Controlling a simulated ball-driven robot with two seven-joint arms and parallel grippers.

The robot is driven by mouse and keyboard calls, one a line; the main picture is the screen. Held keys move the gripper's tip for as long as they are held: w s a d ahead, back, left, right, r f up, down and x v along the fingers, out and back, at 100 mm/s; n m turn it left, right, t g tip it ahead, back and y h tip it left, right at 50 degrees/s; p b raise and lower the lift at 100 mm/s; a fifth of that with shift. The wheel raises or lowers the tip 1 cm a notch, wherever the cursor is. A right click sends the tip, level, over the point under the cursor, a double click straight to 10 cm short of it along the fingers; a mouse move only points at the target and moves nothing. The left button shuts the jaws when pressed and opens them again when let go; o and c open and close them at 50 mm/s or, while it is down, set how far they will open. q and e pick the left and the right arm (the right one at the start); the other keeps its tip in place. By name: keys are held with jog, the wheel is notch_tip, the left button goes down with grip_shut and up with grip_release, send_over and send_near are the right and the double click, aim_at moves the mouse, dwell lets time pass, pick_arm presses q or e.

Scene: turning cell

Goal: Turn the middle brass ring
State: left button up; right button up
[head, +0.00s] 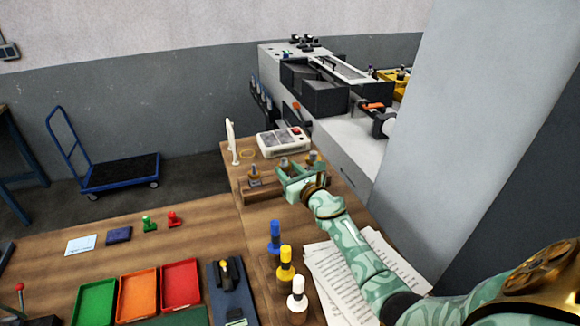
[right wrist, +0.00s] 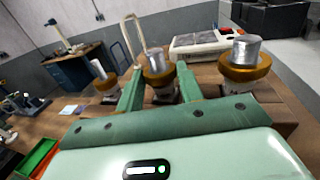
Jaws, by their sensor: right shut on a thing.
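The middle brass ring (right wrist: 158,74) sits around a grey metal post, between the fingers of my right gripper (right wrist: 158,82) in the right wrist view. My right gripper is shut on this ring and also shows in the head view (head: 290,169), where it hides most of the ring. The left brass ring (right wrist: 105,82) and the right brass ring (right wrist: 244,66) sit on their own posts on either side, apart from the fingers. A wooden block (head: 262,191) carries the posts. My left gripper is not in view.
A white box with a dark-windowed top (head: 284,142) stands behind the rings, near a thin white upright frame (head: 232,142). Blue, yellow and white knobbed pieces (head: 286,264) and paper sheets (head: 345,275) lie nearer. Coloured trays (head: 138,295) stand at the front left.

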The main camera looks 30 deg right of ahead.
jog(key=shift+a+m+h, duration=0.15)
jog(key=shift+m+h, duration=0.45)
jog(key=shift+h, duration=0.3)
jog(key=shift+a+m+h, duration=0.15)
jog(key=shift+m+h, duration=0.45)
jog(key=shift+h, duration=0.3)
jog(key=shift+w+a+m+g+h, duration=0.15)
jog(key=shift+m+g+h, duration=0.45)
jog(key=shift+h, duration=0.5)
jog(key=shift+m+h, duration=0.4)
jog(key=shift+r, duration=0.1)
jog(key=o, duration=1)
jog(key=shift+s+a, duration=0.15)
jog(key=shift+s, duration=0.25)
jog(key=p+v, duration=0.1)
jog(key=v, duration=0.5)
jog(key=shift+s+a+p, duration=0.15)
jog(key=shift+s+p, duration=0.15)
jog(key=shift+s, duration=0.05)
